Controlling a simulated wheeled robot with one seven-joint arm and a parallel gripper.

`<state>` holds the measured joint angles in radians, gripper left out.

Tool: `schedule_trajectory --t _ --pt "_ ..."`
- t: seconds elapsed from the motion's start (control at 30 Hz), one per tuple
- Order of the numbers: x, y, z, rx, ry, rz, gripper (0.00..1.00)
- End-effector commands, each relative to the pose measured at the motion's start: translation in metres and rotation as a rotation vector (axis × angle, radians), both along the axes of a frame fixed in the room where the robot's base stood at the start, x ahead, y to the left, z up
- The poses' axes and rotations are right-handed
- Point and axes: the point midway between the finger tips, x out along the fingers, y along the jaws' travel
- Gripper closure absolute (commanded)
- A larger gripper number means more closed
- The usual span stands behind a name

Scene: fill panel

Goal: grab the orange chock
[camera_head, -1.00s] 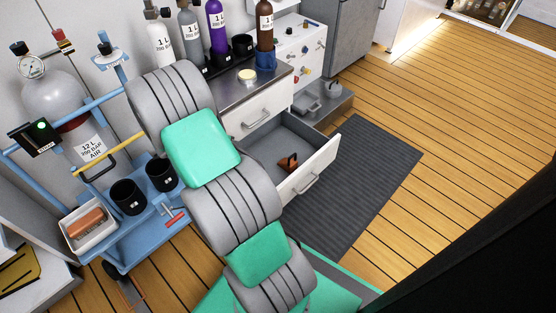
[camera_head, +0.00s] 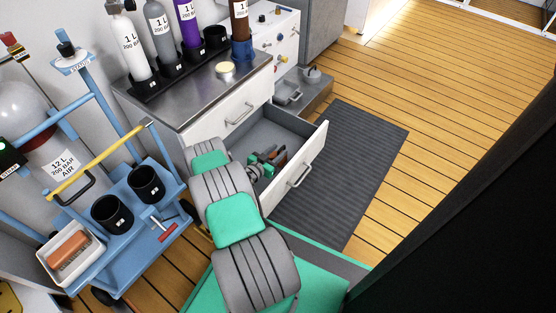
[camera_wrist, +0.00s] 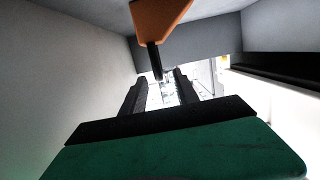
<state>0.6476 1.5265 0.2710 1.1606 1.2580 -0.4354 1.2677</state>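The orange chock (camera_head: 281,158) lies in the open drawer, partly hidden behind my gripper (camera_head: 264,166). In the wrist view the chock (camera_wrist: 160,18) shows at the top centre, cut off by the frame edge, with a dark rod pointing down from it. My gripper (camera_wrist: 160,86) is open, its two dark fingers apart. The rod's end appears between the fingertips in that view; I cannot tell whether it touches them. My gripper is inside the drawer, close beside the chock.
The open drawer (camera_head: 312,160) has a white front and grey walls close around my gripper. A steel counter (camera_head: 190,100) with several bottles stands above it. A blue cart (camera_head: 150,222) with black cups and a white tray (camera_head: 50,262) stands left. A dark mat (camera_head: 350,170) lies right.

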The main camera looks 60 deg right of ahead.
Motion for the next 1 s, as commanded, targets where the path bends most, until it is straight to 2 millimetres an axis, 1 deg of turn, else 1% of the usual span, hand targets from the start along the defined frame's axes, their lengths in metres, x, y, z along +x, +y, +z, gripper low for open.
schedule_trajectory --t 0.03,0.13,0.23,0.4,0.83,1.0 --pt "-0.002 -0.011 -0.008 -0.003 -0.004 -0.004 0.64" --pt "-0.005 -0.025 -0.009 0.0 -0.002 -0.004 0.64" --pt "-0.005 -0.031 -0.007 0.0 0.0 -0.002 0.64" --pt "-0.006 -0.031 -0.006 0.001 0.0 -0.003 0.65" --pt "-0.007 -0.03 -0.006 0.001 0.001 -0.005 1.0" --pt "-0.007 -0.03 -0.006 0.001 0.001 -0.005 1.0"
